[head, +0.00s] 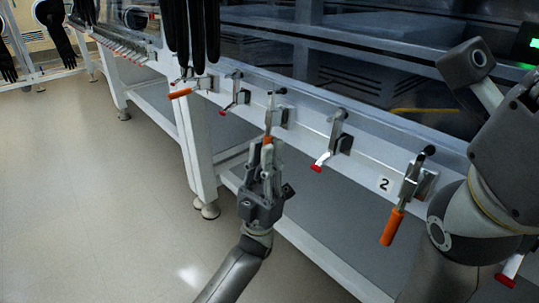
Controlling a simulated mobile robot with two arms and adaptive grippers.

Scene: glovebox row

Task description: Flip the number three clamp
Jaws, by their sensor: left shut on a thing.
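A row of toggle clamps sits on the pale rail under the glovebox window. My left gripper (266,165) comes up from below and is shut on the orange handle (267,140) of the middle clamp (276,112). That handle points down, and its lower part is hidden between the fingers. No number shows beside this clamp, so I cannot tell which number it bears. A "2" label (385,184) is on the rail between a red-tipped clamp (336,133) and an orange-handled clamp (411,181). My right gripper is out of view.
To the left on the rail are another red-tipped clamp (235,90) and an orange-handled clamp (181,93). Black gloves (192,32) hang above them. The bench leg (194,145) and lower frame bar stand behind my left arm. Open floor (90,190) lies to the left.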

